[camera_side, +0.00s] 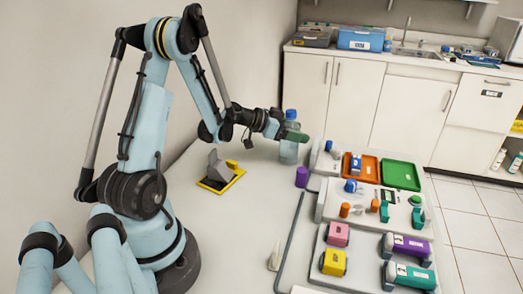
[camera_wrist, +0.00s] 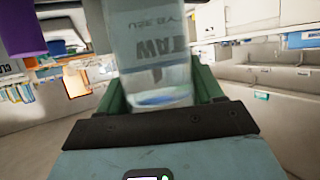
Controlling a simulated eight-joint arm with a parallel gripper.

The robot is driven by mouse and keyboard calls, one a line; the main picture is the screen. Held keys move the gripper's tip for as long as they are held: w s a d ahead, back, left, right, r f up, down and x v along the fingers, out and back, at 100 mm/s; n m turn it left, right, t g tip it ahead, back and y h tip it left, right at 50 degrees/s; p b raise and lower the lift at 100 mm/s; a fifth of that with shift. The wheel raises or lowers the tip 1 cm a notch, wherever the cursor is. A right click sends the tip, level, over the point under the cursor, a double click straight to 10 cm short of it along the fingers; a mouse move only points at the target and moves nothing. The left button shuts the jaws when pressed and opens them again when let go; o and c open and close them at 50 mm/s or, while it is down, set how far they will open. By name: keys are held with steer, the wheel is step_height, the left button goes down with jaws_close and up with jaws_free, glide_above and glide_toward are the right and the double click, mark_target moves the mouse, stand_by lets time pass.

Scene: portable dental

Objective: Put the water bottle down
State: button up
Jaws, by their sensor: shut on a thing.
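The water bottle (camera_side: 289,152) is clear with a blue cap and stands upright at the far end of the white table, by its back edge. My gripper (camera_side: 291,135) is shut on the bottle's upper part, coming from the left. In the wrist view the bottle (camera_wrist: 150,50) fills the middle between the green fingers of my gripper (camera_wrist: 160,95), with part of its printed label showing. I cannot tell whether the bottle's base touches the table.
A purple cylinder (camera_side: 302,177) stands just right of the bottle. An orange tray (camera_side: 368,172) and a green tray (camera_side: 401,175) lie further right. A grey piece on a yellow-edged base (camera_side: 220,180) sits to the left. Table between is clear.

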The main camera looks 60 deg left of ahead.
steer(key=o, duration=1.3)
steer(key=shift+f, duration=0.1)
steer(key=v, duration=1.2)
steer(key=s+d+n+g+y, duration=0.1)
steer(key=d+g, duration=0.1)
steer(key=d, duration=0.5)
steer(key=s+d+r+n+g+y, duration=0.1)
steer(key=d+g, duration=0.1)
steer(key=d, duration=0.6)
steer(key=s+d+r+n+g+y, duration=0.1)
steer(key=s+d+g, duration=0.1)
steer(key=d, duration=0.5)
steer(key=shift+d+r+y, duration=0.25)
steer(key=shift+d+y, duration=0.05)
steer(key=shift+d, duration=0.05)
